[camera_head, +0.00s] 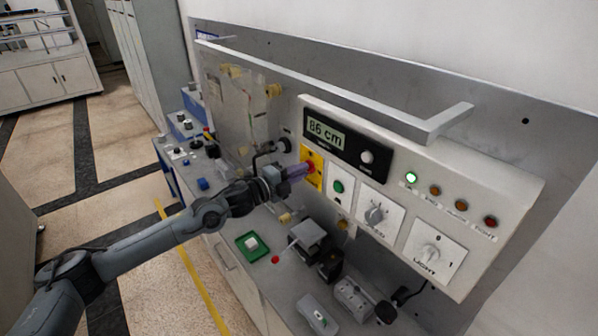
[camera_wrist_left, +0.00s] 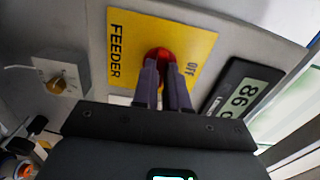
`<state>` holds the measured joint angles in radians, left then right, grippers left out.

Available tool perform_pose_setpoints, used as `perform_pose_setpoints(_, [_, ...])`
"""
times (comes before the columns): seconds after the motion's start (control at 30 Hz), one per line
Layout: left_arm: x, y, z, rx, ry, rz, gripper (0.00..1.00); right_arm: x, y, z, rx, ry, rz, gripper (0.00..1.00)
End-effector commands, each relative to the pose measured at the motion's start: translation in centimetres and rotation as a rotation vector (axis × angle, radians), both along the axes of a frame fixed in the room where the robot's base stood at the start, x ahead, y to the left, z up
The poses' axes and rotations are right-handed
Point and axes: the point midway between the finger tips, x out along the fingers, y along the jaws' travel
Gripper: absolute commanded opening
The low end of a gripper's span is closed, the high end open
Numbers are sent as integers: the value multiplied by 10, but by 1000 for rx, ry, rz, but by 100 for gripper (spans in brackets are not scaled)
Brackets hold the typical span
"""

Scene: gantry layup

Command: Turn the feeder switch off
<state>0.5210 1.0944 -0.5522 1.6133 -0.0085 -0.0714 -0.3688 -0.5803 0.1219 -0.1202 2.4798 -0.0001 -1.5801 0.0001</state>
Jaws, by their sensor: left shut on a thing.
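The feeder switch is a red knob (camera_wrist_left: 160,54) on a yellow plate (camera_wrist_left: 203,42) marked FEEDER and OFF, seen in the left wrist view. In the head view the yellow plate (camera_head: 318,160) is on the left part of the white control panel. My left gripper (camera_head: 305,168) reaches the plate from the left. Its two purple-grey fingers (camera_wrist_left: 165,80) are shut on the red knob, one on each side. The fingers hide part of the knob, and I cannot tell which way it points. My right gripper is not in view.
Right of the plate are a display (camera_head: 327,135) reading 86 cm, a green button (camera_head: 338,186), a dial (camera_head: 376,214), a LIGHT switch (camera_head: 430,252) and several lamps. A grey rail (camera_head: 340,90) juts out above. Small devices and a green tray (camera_head: 243,252) stand below.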

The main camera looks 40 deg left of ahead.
Motion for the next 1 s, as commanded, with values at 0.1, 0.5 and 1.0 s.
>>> perform_pose_setpoints(0.1, [0, 0, 1, -54, 12, 0, 0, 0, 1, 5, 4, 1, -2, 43])
perform_pose_setpoints(0.5, [0, 0, 3, -378, 86, 0, 0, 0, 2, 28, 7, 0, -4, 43])
perform_pose_setpoints(1.0, [0, 0, 4, -844, 189, 1, 0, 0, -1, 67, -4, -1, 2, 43])
